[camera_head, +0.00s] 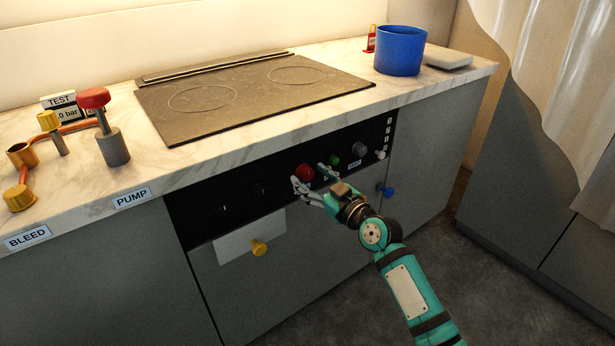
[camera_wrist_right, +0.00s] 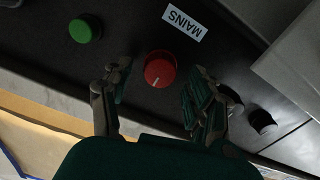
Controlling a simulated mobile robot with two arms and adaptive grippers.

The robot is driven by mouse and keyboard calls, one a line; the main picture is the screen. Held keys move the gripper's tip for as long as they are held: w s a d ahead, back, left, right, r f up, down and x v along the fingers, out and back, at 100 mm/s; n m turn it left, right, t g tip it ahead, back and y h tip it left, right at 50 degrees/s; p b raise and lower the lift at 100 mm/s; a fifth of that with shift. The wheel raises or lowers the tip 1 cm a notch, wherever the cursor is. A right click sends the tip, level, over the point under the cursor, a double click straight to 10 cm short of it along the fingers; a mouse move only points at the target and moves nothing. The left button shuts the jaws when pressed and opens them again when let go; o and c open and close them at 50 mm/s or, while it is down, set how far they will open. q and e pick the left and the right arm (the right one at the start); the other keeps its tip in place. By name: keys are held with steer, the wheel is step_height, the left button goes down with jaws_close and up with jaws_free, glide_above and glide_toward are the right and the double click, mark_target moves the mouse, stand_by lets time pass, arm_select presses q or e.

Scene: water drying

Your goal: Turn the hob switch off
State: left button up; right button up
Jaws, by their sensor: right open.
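A round red knob (camera_head: 304,172) is on the black control panel (camera_head: 277,200) under the hob. In the right wrist view the red knob (camera_wrist_right: 160,69) has a white pointer line, and an upside-down MAINS label (camera_wrist_right: 184,26) is beside it. My right gripper (camera_head: 309,175) is open at the panel. In its wrist view the gripper (camera_wrist_right: 158,84) has one finger on each side of the red knob, with visible gaps. I cannot tell whether the red knob is the hob switch. My left gripper is not in view.
A green button (camera_wrist_right: 85,28) and black knobs (camera_wrist_right: 262,122) flank the red knob. Above is the black hob (camera_head: 250,95); a blue pot (camera_head: 400,52) stands on the worktop.

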steer(key=shift+x, duration=1.1)
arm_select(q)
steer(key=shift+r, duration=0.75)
arm_select(e)
steer(key=c, duration=1.2)
steer(key=shift+o, duration=0.2)
